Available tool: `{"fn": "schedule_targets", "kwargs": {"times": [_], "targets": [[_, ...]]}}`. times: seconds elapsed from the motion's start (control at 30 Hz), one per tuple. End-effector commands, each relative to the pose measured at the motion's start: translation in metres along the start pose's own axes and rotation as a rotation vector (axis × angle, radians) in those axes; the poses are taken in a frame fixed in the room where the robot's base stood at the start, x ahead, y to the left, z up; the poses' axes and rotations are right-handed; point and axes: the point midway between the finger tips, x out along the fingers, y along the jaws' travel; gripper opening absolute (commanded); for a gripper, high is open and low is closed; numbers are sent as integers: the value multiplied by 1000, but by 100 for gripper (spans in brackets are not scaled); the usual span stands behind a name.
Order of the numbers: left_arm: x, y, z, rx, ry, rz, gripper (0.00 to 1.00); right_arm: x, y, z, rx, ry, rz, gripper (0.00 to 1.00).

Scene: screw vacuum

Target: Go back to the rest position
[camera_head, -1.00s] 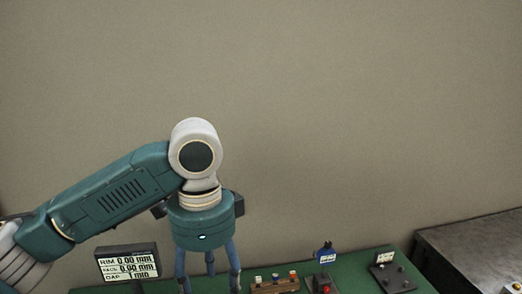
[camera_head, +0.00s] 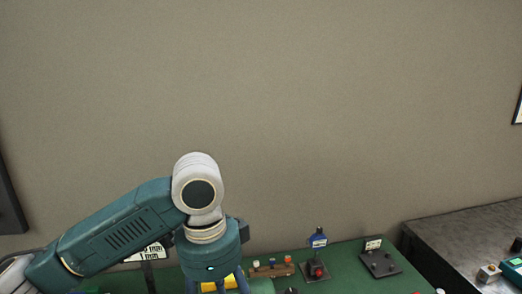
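My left gripper (camera_head: 216,280) hangs from the teal and white wrist of my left arm, pointing down over the green table (camera_head: 345,278). Its blue fingers are cut off by the bottom edge, so their tips are hidden and I cannot tell if they are open or shut. Something yellow shows between or behind the fingers. My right gripper is not in view.
A display sign (camera_head: 152,254) stands partly hidden behind my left arm. A small brown rack (camera_head: 271,270), a red-knobbed device (camera_head: 317,271), a blue item (camera_head: 318,238) and a dark plate (camera_head: 380,263) sit on the table. A grey bench (camera_head: 465,240) stands at right.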

Motion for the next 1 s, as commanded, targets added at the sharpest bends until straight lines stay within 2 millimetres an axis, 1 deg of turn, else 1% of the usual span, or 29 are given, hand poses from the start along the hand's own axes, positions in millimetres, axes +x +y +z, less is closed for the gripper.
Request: {"fn": "schedule_targets", "kwargs": {"times": [0.03, 0.17, 0.37, 0.5, 0.63, 0.67, 0.77, 0.83, 0.87, 0.97, 1.0], "targets": [[9, 4, -4, 2, 14, 7, 57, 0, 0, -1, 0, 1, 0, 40], [32, 10, -15, -6, 63, 11, 57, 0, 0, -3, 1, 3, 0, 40], [75, 27, -36, -49, 172, 22, 57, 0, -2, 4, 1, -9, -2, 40], [113, 44, -51, -140, 290, 28, 57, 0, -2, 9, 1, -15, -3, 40], [143, 57, -54, -275, 387, 25, 57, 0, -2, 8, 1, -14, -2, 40], [150, 59, -53, -311, 407, 22, 57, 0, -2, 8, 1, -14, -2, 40], [172, 67, -42, -445, 453, 9, 57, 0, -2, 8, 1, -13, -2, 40], [187, 72, -28, -549, 468, -6, 57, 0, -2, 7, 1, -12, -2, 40], [194, 75, -20, -595, 470, -14, 57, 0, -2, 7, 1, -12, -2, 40], [216, 84, 13, -746, 457, -50, 57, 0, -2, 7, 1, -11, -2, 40], [223, 89, 27, -800, 446, -66, 57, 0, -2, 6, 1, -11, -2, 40]]}}
